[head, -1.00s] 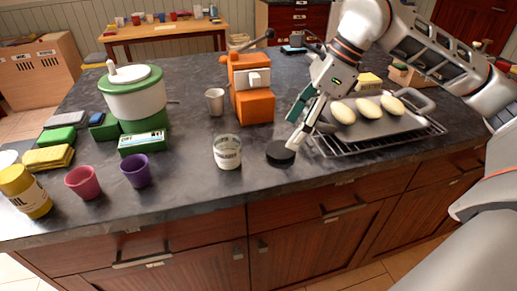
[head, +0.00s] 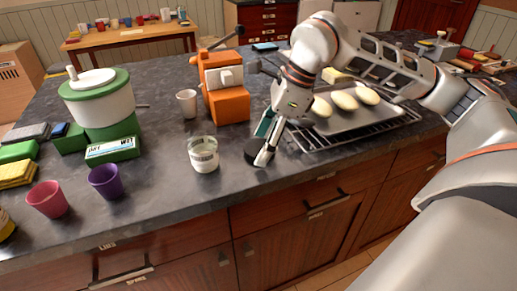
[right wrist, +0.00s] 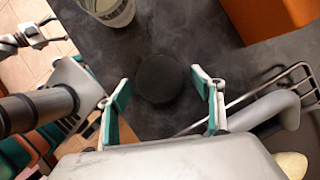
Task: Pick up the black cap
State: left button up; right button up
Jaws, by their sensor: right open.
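The black cap (head: 253,151) is a flat round dark disc lying on the counter near its front edge, just right of the glass jar. My right gripper (head: 264,144) is low over it, with a finger hiding part of the cap in the head view. In the right wrist view the black cap (right wrist: 160,79) lies just ahead of and between the two green-padded fingertips of my right gripper (right wrist: 160,80). The fingers are spread, with a visible gap between each one and the cap.
The glass jar (head: 203,154) stands close left of the cap. A tray with buns (head: 362,119) on a wire rack (head: 410,116) lies to the right. An orange appliance (head: 228,106) stands behind. Pink (head: 48,199) and purple (head: 105,181) cups stand at left.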

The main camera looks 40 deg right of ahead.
jog(key=c, duration=0.8)
jog(key=shift+r, duration=0.2)
notch_tip(320, 180, up, 20)
jog(key=p, duration=0.4)
jog(key=shift+f+p, duration=0.15)
jog(key=shift+p, duration=0.2)
